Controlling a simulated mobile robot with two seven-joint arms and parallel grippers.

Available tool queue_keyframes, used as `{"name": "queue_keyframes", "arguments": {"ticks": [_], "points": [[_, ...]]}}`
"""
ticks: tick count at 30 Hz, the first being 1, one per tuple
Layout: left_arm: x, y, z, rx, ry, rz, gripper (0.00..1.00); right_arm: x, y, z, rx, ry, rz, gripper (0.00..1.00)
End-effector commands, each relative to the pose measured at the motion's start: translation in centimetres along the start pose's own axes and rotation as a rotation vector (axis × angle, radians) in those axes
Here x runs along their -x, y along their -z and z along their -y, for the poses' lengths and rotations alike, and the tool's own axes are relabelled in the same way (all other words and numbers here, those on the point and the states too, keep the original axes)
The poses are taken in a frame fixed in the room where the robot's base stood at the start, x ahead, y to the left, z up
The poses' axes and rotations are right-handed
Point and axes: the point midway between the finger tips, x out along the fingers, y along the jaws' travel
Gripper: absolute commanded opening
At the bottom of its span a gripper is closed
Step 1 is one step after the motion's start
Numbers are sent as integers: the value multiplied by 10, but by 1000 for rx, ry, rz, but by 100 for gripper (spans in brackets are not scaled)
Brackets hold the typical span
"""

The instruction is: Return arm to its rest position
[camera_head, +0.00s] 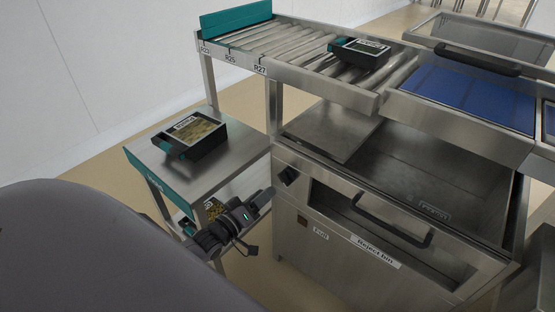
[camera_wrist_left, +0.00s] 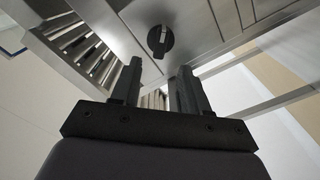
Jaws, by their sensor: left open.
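My left gripper (camera_head: 262,200) is in front of the steel cabinet's left corner in the head view. In the left wrist view its two dark fingers (camera_wrist_left: 160,75) stand apart with nothing between them. A black rotary knob (camera_wrist_left: 160,41) on the steel panel lies beyond the fingertips. The knob (camera_head: 289,176) also shows in the head view, just up and right of the gripper, and a gap appears to separate them. The large dark shape at the lower left is mine. My right gripper is not seen.
A side table (camera_head: 147,158) carries a black tray pack (camera_head: 193,134). Another pack (camera_head: 360,52) sits on the roller conveyor (camera_head: 285,48). The cabinet has a black handle (camera_head: 392,222) and a Reject bin label (camera_head: 376,252). A blue belt (camera_head: 470,95) is at right.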

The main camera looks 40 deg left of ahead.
Motion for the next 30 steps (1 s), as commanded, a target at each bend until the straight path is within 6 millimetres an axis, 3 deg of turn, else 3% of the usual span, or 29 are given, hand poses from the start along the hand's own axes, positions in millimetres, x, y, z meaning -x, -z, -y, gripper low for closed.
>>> {"name": "queue_keyframes", "arguments": {"ticks": [7, 11, 14, 19, 24, 30], "points": [[1, -1, -2, -4, 2, 5, 45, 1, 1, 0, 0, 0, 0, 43], [15, -18, -18, -66, 28, 66, 45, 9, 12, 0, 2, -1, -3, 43], [40, -43, -45, -181, 65, 168, 45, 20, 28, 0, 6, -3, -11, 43], [98, -76, -100, -447, 115, 378, 45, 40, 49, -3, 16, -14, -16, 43], [147, -84, -140, -674, 135, 548, 45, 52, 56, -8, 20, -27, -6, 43], [174, -84, -157, -802, 140, 645, 45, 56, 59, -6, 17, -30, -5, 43]]}}
